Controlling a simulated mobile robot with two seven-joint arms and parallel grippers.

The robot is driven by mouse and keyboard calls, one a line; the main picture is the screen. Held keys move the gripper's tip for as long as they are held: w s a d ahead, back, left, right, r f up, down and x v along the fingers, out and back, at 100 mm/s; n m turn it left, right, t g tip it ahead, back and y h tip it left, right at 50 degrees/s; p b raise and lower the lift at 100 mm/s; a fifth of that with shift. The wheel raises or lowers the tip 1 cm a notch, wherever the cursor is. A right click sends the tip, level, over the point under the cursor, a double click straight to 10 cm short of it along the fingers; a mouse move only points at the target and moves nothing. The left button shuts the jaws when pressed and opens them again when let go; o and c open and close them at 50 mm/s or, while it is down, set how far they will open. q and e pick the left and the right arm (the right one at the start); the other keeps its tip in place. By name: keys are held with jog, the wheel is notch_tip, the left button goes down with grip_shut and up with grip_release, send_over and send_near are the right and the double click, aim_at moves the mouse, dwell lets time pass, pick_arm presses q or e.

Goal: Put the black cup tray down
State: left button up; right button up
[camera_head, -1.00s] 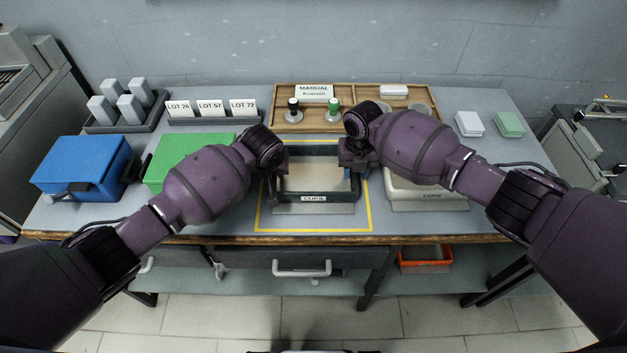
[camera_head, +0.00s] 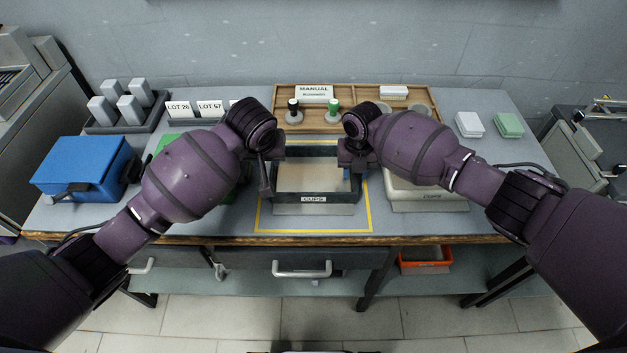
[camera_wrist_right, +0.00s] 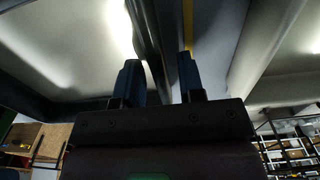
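The black cup tray (camera_head: 345,196), with a "CUPS" label on its front and a pale inside floor, sits level within the yellow outline on the bench. My right gripper (camera_head: 354,172) is at the tray's right wall. In the right wrist view its two blue fingers (camera_wrist_right: 160,85) stand apart, with a dark wall (camera_wrist_right: 152,45) between them and a gap beside one finger. My left gripper (camera_head: 267,185) is at the tray's left side, near the wall; its finger opening is hidden, and I cannot tell whether it touches.
A blue box (camera_head: 80,168) and a mostly hidden green box (camera_head: 170,140) are on the left. A wooden tray (camera_head: 280,95) with stamps is behind. The bench front (camera_head: 313,240) is clear.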

jog(key=shift+r, duration=0.35)
pick_arm(q)
jog(key=shift+v, duration=0.9)
pick_arm(e)
notch_tip(320, 180, up, 11)
jog(key=shift+w+r, duration=0.15)
